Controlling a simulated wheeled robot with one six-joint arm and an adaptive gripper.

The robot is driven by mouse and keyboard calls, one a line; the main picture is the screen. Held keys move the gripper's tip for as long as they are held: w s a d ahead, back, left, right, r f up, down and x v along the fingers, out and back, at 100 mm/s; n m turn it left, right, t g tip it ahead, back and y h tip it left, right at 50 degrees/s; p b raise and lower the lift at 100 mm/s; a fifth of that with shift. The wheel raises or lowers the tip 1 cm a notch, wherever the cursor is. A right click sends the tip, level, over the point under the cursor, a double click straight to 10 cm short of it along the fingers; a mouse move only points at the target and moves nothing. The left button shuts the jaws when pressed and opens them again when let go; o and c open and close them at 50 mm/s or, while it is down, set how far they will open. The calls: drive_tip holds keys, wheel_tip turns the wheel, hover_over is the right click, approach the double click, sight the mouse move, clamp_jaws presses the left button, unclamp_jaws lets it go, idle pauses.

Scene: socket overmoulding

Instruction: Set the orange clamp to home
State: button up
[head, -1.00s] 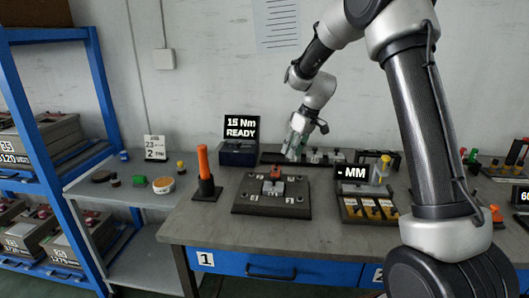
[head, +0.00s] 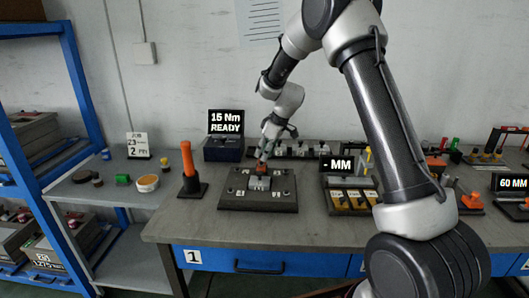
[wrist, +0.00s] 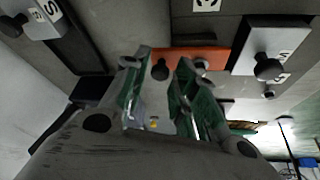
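An orange clamp piece (head: 261,167) sits at the back of the dark fixture plate (head: 232,201), behind a pale grey block (head: 260,184). In the wrist view it is an orange bar (wrist: 215,55), with a black knob (wrist: 160,69) in front of its left part. My gripper (head: 262,156) is low over it, pointing down. In the wrist view my gripper (wrist: 160,66) is open, its green-sided fingers on either side of the knob. I cannot tell whether they touch it. The bar's lower part is partly hidden by the fingers.
An upright orange handle on a black base (head: 188,172) stands left of the plate. A display reading 15 Nm READY (head: 226,123) is behind. A fixture with yellow labels and an MM display (head: 338,164) stands right. Bare bench lies in front.

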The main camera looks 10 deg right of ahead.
sight(264, 165)
clamp_jaws()
drive_tip(key=shift+s+a, duration=0.25)
drive_tip(key=shift+s, duration=0.45)
drive_tip(key=shift+s+a, duration=0.25)
drive_tip(key=shift+s, duration=0.45)
unclamp_jaws()
drive_tip(key=shift+s, duration=0.1)
drive_tip(key=v, duration=1.2)
